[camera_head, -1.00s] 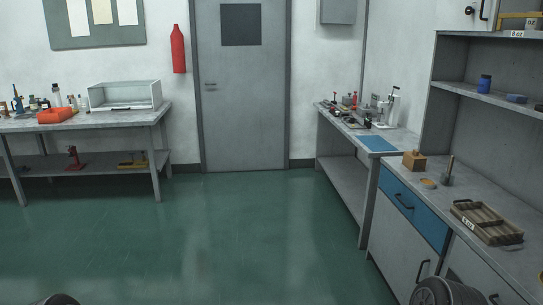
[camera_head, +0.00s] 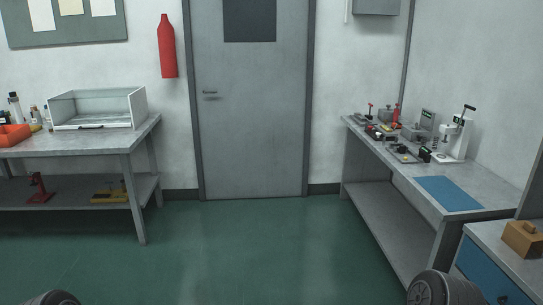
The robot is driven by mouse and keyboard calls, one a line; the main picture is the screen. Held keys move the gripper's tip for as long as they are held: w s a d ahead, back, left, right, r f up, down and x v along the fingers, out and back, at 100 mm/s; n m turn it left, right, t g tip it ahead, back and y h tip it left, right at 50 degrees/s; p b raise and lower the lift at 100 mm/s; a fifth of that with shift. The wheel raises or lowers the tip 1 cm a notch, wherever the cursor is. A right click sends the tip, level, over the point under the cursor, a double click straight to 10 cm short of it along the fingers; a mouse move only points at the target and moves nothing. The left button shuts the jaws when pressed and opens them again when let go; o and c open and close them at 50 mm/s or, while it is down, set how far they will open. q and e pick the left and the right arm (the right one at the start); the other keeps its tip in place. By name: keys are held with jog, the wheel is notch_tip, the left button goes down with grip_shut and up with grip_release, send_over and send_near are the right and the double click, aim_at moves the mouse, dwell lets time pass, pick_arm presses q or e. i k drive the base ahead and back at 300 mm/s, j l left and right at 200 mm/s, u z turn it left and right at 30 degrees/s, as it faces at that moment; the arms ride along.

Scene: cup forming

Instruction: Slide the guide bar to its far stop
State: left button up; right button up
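I cannot make out the guide bar for certain at this distance. Several small devices stand on the grey bench (camera_head: 480,183) at the right. Among them is a white press-like device with an upright column and a black lever (camera_head: 456,138). In front of it lies a low plate with black and yellow parts (camera_head: 403,152). Only rounded dark parts of my arms show at the bottom edge, left and right. Neither gripper shows.
A blue mat (camera_head: 449,193) lies on the bench's near part. A nearer cabinet with a wooden block (camera_head: 524,238) stands at the right edge. A left table (camera_head: 88,146) carries a clear-fronted box (camera_head: 97,107). Green floor (camera_head: 250,245) is free up to the door (camera_head: 250,110).

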aim_at(360, 117)
jog(key=i+z, duration=0.15)
jog(key=i, duration=0.4)
jog(key=i+z, duration=0.1)
jog(key=i, duration=0.4)
jog(key=i+z, duration=0.15)
jog(key=i, duration=0.4)
jog(key=i+j+z, duration=0.15)
jog(key=i, duration=0.35)
jog(key=i+j+z, duration=0.1)
jog(key=i, duration=0.45)
jog(key=i+j+z, duration=0.15)
jog(key=i, duration=1.25)
jog(key=z, duration=0.2)
jog(key=i+j+u, duration=0.1)
jog(key=i+u, duration=0.35)
jog(key=i, duration=0.3)
jog(key=i+l+u, duration=0.2)
jog(key=i+u, duration=0.25)
jog(key=i, duration=0.3)
